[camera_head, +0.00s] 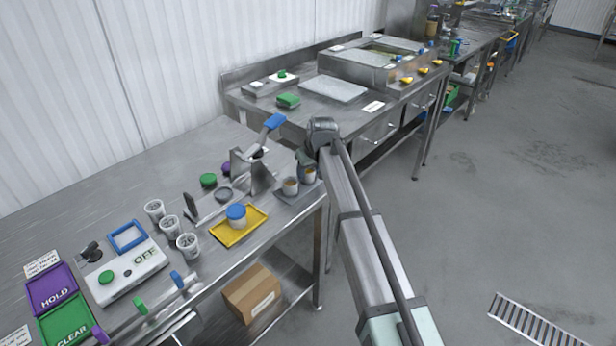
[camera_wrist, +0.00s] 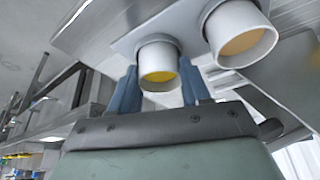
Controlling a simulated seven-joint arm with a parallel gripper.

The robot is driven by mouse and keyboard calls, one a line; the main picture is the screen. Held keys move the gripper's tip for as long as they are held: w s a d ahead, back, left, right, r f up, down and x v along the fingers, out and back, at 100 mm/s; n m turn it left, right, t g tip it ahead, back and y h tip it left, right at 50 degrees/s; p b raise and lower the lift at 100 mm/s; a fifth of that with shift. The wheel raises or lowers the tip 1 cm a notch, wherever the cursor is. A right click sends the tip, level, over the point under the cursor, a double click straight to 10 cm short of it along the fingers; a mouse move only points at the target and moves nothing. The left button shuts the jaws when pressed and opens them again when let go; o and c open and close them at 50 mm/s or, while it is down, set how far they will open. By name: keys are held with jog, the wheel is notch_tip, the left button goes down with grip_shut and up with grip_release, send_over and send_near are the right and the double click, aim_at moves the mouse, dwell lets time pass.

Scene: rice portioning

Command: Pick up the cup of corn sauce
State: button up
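The cup with yellow content (camera_wrist: 160,66), which looks like the corn sauce, is white-grey and stands on a grey plate (camera_wrist: 128,40) in the wrist view. In the head view this cup (camera_head: 309,176) is at the right end of the work table. My gripper (camera_wrist: 160,90) has its two blue fingers apart, one on each side of this cup. Whether they touch its wall is unclear. In the head view my gripper (camera_head: 305,158) is just behind and above the cup.
A second cup with tan content (camera_wrist: 238,34) stands close beside it, also visible in the head view (camera_head: 290,187). A metal stand (camera_head: 262,180) is close by. The table edge is near.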

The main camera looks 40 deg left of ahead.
jog(key=shift+c, duration=1.4)
jog(key=shift+r, duration=0.25)
